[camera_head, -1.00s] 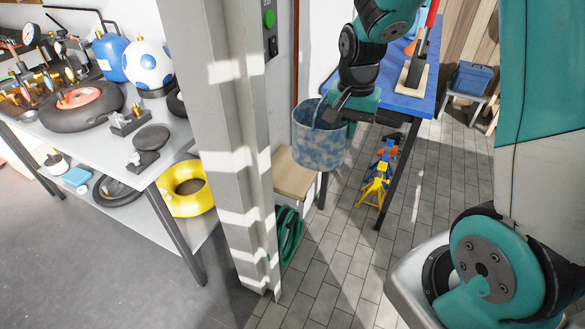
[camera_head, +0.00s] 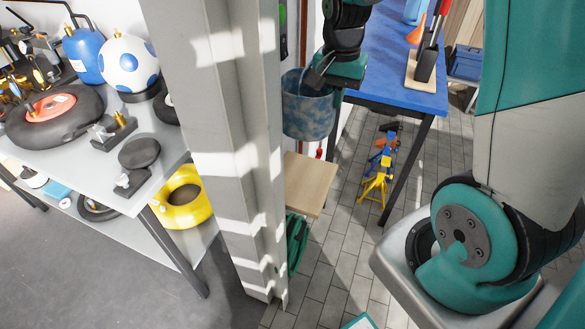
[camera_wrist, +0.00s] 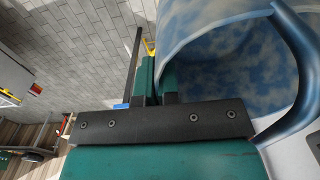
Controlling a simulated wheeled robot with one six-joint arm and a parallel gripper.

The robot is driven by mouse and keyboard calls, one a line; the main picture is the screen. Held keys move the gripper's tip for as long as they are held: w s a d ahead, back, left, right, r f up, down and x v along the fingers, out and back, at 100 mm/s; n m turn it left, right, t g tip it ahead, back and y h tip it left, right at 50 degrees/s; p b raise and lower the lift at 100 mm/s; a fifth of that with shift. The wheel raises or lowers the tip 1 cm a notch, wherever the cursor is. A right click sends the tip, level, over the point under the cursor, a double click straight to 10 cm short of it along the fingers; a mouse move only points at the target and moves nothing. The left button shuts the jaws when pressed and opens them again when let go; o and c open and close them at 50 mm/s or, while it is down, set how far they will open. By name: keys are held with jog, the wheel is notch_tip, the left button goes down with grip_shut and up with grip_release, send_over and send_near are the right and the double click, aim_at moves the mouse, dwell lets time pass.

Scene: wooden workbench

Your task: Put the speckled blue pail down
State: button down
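The speckled blue pail (camera_head: 308,118) hangs in the air, roughly upright, right of the grey pillar in the head view. My gripper (camera_head: 314,82) is at its rim on the upper right side. In the wrist view my gripper's fingers (camera_wrist: 157,82) are close together with the wall of the pail (camera_wrist: 225,75) between them, and the pail looks empty. Its curved blue handle (camera_wrist: 296,60) shows at the right there. The pail's underside is not in view.
A small wooden-topped stool (camera_head: 310,182) stands below the pail, its top bare. The grey pillar (camera_head: 225,150) is close on the left. A blue-topped table (camera_head: 400,92) is at the right, with yellow and blue stands (camera_head: 378,178) on the floor beneath. A workbench (camera_head: 70,165) is at far left.

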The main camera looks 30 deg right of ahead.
aim_at(330, 126)
jog(key=f, duration=0.6)
jog(key=f+p, duration=0.1)
jog(key=f, duration=1.3)
jog(key=shift+w+a+p, duration=0.1)
jog(key=shift+w+p, duration=0.15)
jog(key=shift+p, duration=0.15)
jog(key=c, duration=1.7)
grip_release()
jog(key=shift+f, duration=0.15)
jog(key=o, duration=0.3)
jog(key=shift+o, duration=0.2)
notch_tip(330, 126, up, 12)
jog(key=shift+r+b, duration=0.2)
jog(key=shift+b, duration=0.75)
